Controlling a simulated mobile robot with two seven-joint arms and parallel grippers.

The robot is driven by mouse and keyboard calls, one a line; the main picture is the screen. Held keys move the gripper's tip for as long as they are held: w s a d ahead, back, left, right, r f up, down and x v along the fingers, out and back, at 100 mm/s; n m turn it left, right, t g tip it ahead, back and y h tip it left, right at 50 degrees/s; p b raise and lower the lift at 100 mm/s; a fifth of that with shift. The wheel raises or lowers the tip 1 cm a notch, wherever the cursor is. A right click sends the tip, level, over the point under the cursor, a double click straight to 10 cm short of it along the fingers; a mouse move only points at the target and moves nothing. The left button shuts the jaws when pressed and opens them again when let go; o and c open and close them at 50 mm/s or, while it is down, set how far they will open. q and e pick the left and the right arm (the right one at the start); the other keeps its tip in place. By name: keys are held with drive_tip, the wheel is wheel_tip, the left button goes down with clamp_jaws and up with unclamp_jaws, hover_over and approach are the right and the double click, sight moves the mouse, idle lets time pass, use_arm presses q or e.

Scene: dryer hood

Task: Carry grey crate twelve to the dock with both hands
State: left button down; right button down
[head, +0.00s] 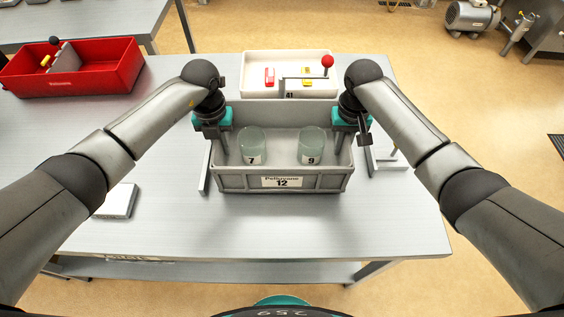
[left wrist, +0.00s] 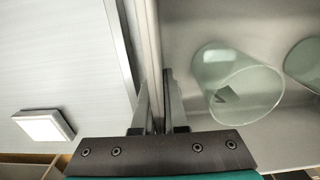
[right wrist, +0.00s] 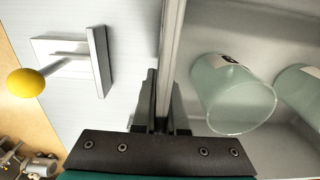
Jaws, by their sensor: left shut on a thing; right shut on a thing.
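Grey crate twelve (head: 232,182) is at the middle of the table in the head view, upright, its label facing me. It holds a glass beaker marked 7 (head: 251,145) and a glass beaker marked 9 (head: 312,145), both standing. My left gripper (head: 212,128) is shut on the crate's left wall; the left wrist view shows its fingers (left wrist: 157,108) on both sides of the rim. My right gripper (head: 350,128) is shut on the right wall, as the right wrist view shows (right wrist: 163,105). I cannot tell whether the crate's bottom touches the table.
Upright metal plates stand close by the crate, left (head: 205,170) and right (head: 371,160); the right one has a yellow knob (right wrist: 26,83). A white tray (head: 258,60) marked 41 is just behind. A red bin (head: 110,75) and white box (head: 118,202) are left. The table front is clear.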

use_arm(q)
drive_tip(key=shift+f+b, duration=0.35)
drive_tip(key=shift+f, duration=0.15)
use_arm(e)
drive_tip(key=shift+f, duration=0.45)
use_arm(q)
drive_tip(key=c, duration=1)
unclamp_jaws()
use_arm(e)
drive_tip(key=c, duration=1)
unclamp_jaws()
use_arm(q)
drive_tip(key=shift+o, duration=0.2)
drive_tip(key=shift+r, duration=0.15)
use_arm(e)
drive_tip(key=shift+o, duration=0.2)
use_arm(q)
wheel_tip(320, 180, up, 12)
drive_tip(key=shift+f, duration=0.25)
drive_tip(key=shift+r, duration=0.15)
use_arm(e)
drive_tip(key=shift+r, duration=0.55)
wheel_tip(320, 180, up, 11)
